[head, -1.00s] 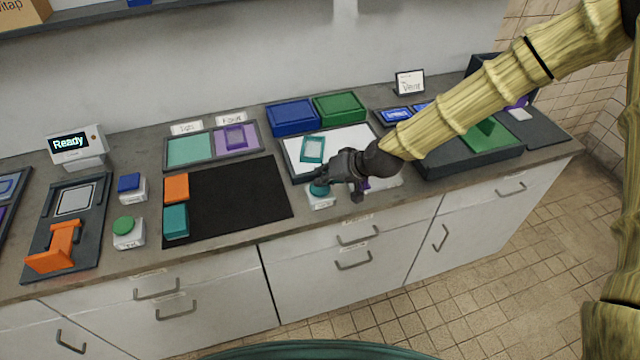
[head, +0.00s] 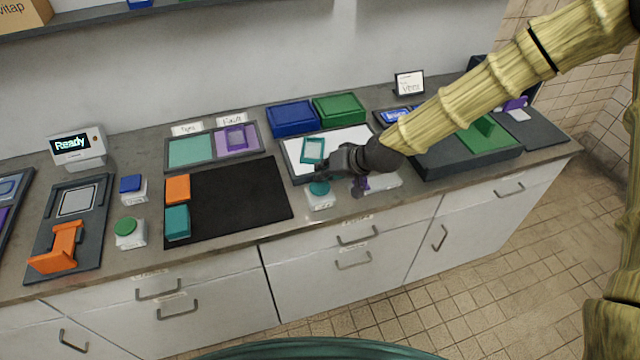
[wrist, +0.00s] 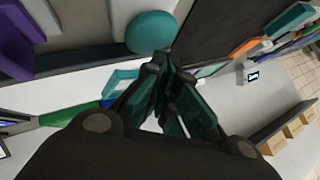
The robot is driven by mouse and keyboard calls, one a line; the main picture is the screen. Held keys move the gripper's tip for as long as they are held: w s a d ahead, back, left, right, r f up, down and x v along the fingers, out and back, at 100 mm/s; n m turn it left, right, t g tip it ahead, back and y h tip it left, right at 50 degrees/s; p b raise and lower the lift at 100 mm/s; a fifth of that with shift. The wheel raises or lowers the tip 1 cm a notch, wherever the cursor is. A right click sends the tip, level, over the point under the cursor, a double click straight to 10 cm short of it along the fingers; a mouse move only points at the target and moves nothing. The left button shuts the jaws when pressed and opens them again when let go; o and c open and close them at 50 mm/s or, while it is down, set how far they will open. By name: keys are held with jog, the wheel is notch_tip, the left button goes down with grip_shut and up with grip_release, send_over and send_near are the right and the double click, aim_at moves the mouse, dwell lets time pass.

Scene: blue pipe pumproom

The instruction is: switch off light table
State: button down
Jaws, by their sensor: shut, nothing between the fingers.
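The light table (head: 352,138) is a white panel in a dark frame on the counter, with a teal square frame (head: 313,150) lying on its left part. In front of it stands a white box with a round teal button (head: 319,188); its label is too small to read. My gripper (head: 322,171) is shut and empty, just above and behind the button, apart from it, over the table's front edge. In the wrist view the teal button (wrist: 152,32) shows beyond the fingertips. The panel looks plain white; I cannot tell whether it is lit.
A purple-and-white item (head: 378,182) lies right of the button. A black mat (head: 235,205) with orange and teal blocks is to the left. Blue (head: 292,117) and green (head: 339,108) boxes stand behind. A dark tray (head: 455,158) is under my arm.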

aim_at(323, 184)
notch_tip(323, 184, up, 5)
jog(key=p, duration=0.2)
jog(key=shift+r+p, duration=0.15)
jog(key=shift+p, duration=0.15)
jog(key=shift+d, duration=0.1)
dwell(0.4)
